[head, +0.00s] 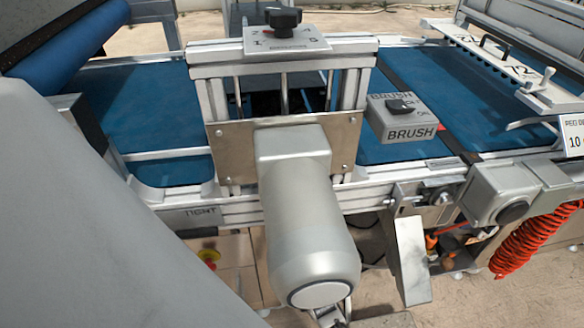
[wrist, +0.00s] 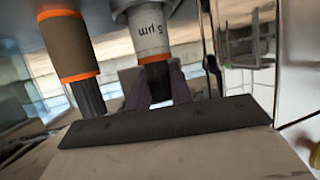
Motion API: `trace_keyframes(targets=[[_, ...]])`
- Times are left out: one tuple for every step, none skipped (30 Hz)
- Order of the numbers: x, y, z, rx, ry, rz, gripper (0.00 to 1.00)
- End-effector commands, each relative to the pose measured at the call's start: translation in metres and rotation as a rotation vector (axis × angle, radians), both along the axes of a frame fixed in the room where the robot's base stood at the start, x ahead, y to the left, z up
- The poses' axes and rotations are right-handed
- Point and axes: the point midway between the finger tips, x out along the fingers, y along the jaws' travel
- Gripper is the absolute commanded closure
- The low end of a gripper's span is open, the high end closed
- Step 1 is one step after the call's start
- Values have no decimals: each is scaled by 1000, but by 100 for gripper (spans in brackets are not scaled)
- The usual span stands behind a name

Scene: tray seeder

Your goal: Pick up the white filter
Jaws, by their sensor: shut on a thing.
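The white filter (wrist: 150,30) shows in the upper middle of the wrist view. It is a white cylinder marked "5 µm", with an orange band and a dark neck. My gripper (wrist: 157,84) is shut on this dark neck, one finger on each side. In the head view I see neither my gripper nor the filter.
A tan filter (wrist: 70,45) with orange bands and a dark neck is close on the left. The head view shows a blue conveyor belt (head: 440,95), a grey motor (head: 310,220), a BRUSH switch box (head: 400,120) and a coiled orange hose (head: 535,240).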

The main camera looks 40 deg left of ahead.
Motion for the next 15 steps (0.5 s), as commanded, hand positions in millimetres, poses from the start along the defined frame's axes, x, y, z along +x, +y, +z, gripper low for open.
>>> trace_keyframes(targets=[[0,0,0,0,0,0,100],[0,0,0,0,0,0,100],[0,0,0,0,0,0,100],[0,0,0,0,0,0,100],[0,0,1,1,0,0,100],[0,0,1,1,0,0,100],[0,0,2,1,0,0,100],[0,0,4,2,-1,0,100],[0,0,6,2,-1,0,100],[0,0,8,2,-1,0,100],[0,0,11,2,-1,0,100],[0,0,15,2,-1,0,100],[0,0,19,3,-1,1,100],[0,0,24,3,-1,1,100],[0,0,31,4,-1,1,100]])
